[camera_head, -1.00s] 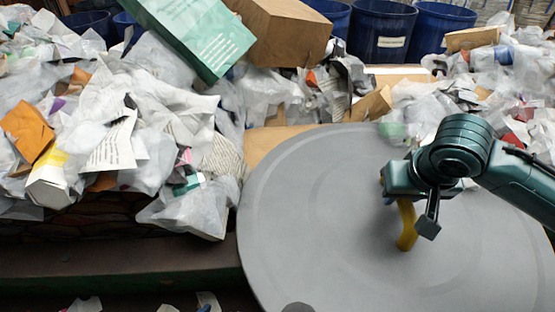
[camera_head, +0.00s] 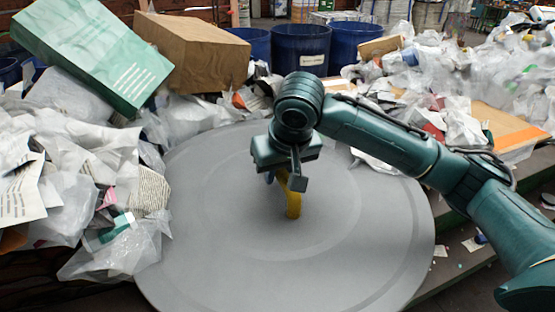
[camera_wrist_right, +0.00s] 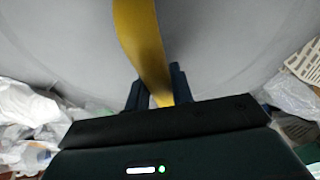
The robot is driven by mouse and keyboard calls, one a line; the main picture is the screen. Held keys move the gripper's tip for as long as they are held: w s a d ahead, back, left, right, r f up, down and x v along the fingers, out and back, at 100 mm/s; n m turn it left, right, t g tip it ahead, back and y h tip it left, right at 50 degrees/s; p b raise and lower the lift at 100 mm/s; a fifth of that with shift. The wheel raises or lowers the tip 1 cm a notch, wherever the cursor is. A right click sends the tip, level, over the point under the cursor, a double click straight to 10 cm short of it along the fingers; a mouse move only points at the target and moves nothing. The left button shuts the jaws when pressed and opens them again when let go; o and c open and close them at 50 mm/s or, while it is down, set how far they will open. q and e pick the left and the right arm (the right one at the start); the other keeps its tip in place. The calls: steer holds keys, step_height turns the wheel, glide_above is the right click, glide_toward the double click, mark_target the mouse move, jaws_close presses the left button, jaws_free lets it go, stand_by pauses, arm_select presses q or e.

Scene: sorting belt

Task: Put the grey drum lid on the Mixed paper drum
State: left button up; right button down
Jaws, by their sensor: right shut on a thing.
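The grey drum lid (camera_head: 220,240) is a large round disc in the lower middle of the head view, with a yellow handle (camera_head: 294,205) on top. My right gripper (camera_head: 284,182) is shut on that handle. The right wrist view shows the yellow handle (camera_wrist_right: 145,45) running down between the fingers (camera_wrist_right: 160,92), with the grey lid (camera_wrist_right: 220,50) behind it. The lid hides what is under it. Blue drums stand behind the heap; the middle one (camera_head: 301,42) has a white label too small to read surely. My left gripper is out of view.
Crumpled paper and plastic (camera_head: 70,200) lie close against the lid's left side. A green box (camera_head: 90,55) and a brown carton (camera_head: 195,50) lie behind it. More waste (camera_head: 450,80) covers the back right. Two other blue drums (camera_head: 255,42) (camera_head: 352,45) flank the labelled one.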

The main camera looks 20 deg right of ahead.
mark_target(279, 188)
steer(key=shift+w+f, duration=0.1)
steer(key=shift+f, duration=1.65)
steer(key=shift+f, duration=0.1)
steer(key=c, duration=1.6)
jaws_free()
steer(key=shift+f, duration=0.2)
steer(key=o, duration=0.4)
steer(key=shift+r, duration=0.15)
